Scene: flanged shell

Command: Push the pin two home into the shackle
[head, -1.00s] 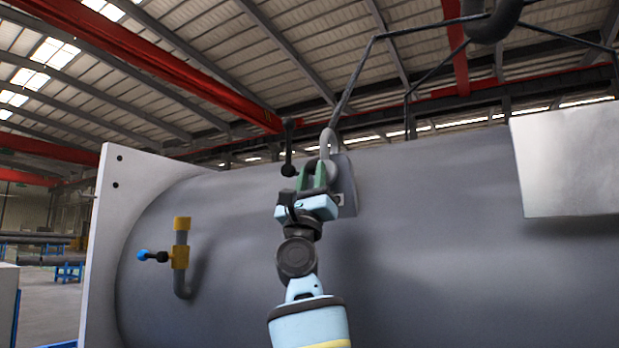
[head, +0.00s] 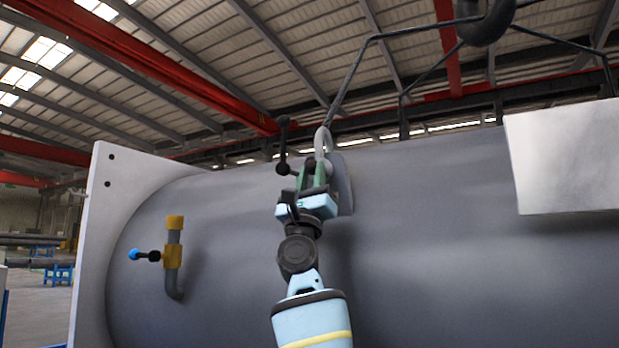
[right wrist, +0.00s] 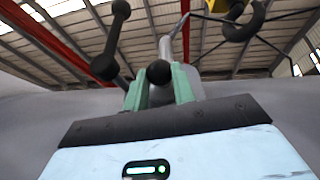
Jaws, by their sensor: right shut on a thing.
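The grey shackle (head: 322,141) hangs on the end of a dark sling leg, at the grey lug plate (head: 344,188) on top of the shell. My right gripper (head: 312,174) has its green fingers up in front of the shackle. It is shut on the dark pin, whose round end (right wrist: 158,72) shows between the fingers in the right wrist view. A dark bar with ball ends (head: 283,146) stands just left of the fingers; whether it joins the pin is unclear. How deep the pin sits is hidden by the fingers. My left gripper is out of view.
The big grey shell (head: 430,250) fills the lower view, with a white flange plate (head: 95,240) at its left. A yellow-and-blue valve (head: 172,255) sticks out at left. A pale panel (head: 562,160) is at right. A lifting hook (head: 487,25) hangs above.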

